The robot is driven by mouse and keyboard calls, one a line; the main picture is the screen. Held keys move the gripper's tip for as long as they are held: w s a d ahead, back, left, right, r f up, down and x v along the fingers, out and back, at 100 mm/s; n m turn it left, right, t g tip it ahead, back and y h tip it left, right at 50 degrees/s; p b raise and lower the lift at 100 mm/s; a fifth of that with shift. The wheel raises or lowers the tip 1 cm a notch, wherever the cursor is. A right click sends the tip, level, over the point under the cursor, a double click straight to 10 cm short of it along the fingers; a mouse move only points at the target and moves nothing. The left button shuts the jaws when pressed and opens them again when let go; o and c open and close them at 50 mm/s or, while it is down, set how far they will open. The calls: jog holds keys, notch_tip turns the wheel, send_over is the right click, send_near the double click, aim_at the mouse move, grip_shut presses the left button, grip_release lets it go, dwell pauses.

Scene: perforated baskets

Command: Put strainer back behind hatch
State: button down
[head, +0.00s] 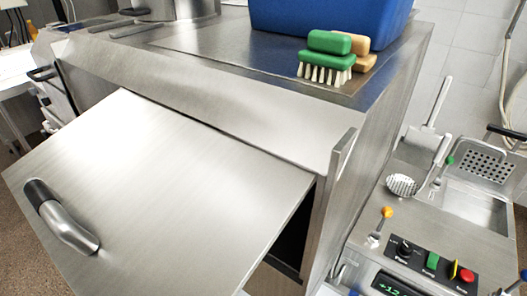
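The hatch (150,190) is a large brushed-metal door with a curved dark-and-silver handle (66,222). It stands tilted out from the steel cabinet (230,110), and a dark opening shows at its right edge. A small round perforated metal piece (402,185) lies on the steel counter at right. A rectangular perforated metal piece (487,160) sits behind it at the sink. I cannot tell which of these, if either, is the strainer. My gripper is not in view. Most of the space behind the hatch is hidden by the door.
A green brush (326,58) with a tan one (360,50) and a blue bin (330,16) stand on the cabinet top. At right are a sink (475,207), an orange-knobbed lever (386,213) and a control panel (432,262) with coloured buttons.

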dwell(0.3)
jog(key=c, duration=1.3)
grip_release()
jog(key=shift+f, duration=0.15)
